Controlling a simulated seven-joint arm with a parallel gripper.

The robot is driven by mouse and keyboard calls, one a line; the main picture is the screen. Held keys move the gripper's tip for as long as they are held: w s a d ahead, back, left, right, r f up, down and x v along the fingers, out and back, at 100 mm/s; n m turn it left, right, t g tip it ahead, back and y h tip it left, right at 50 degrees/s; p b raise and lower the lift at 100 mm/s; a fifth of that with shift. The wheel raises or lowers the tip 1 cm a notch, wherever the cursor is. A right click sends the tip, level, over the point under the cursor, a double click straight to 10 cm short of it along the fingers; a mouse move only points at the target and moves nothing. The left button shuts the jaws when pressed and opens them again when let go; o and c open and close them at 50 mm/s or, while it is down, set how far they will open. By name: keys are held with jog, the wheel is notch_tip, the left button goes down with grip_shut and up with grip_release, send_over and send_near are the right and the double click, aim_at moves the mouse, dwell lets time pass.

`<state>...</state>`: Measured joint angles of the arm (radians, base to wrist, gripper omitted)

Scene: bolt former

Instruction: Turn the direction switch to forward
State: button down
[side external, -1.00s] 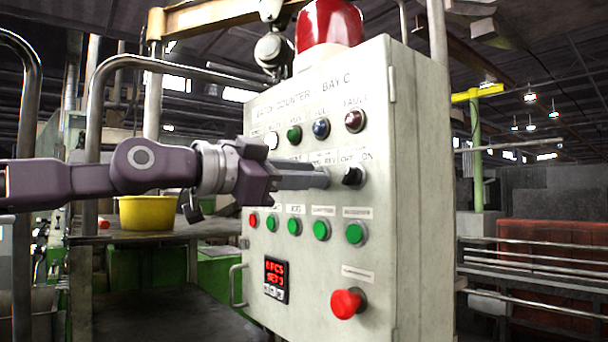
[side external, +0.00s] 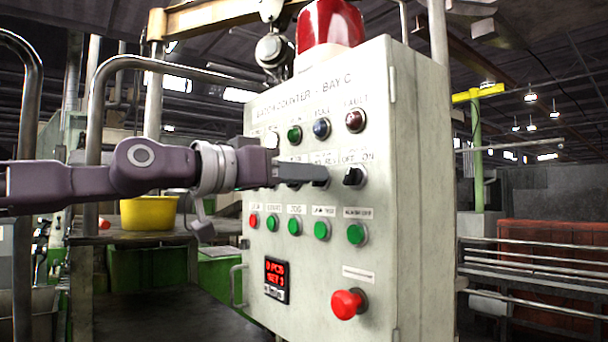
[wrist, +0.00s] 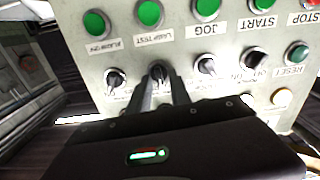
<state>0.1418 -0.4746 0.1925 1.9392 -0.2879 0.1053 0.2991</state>
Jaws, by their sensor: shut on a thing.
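The direction switch is a dark knob in the selector row of the grey control panel. In the wrist view the direction switch (wrist: 158,70) shows between the fingertips of my gripper (wrist: 161,84), which are shut on it. In the side view my gripper (side external: 320,174) reaches in from the left, its fingers against the panel below a partly readable label that seems to end in REV. The fingers hide the switch there, so I cannot tell which way it points.
The OFF/ON knob (side external: 354,176) sits close to the right of the fingers. Indicator lamps (side external: 321,129) are above, green buttons (side external: 322,230) below. A red emergency button (side external: 347,303) sticks out lower down. A tubular rail (side external: 92,110) stands left of the panel.

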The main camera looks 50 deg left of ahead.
jog(key=n, duration=0.4)
jog(key=shift+a+n, duration=0.1)
jog(key=shift+n, duration=0.6)
jog(key=c, duration=1.5)
grip_release()
jog(key=shift+c, duration=0.2)
jog(key=s, duration=0.7)
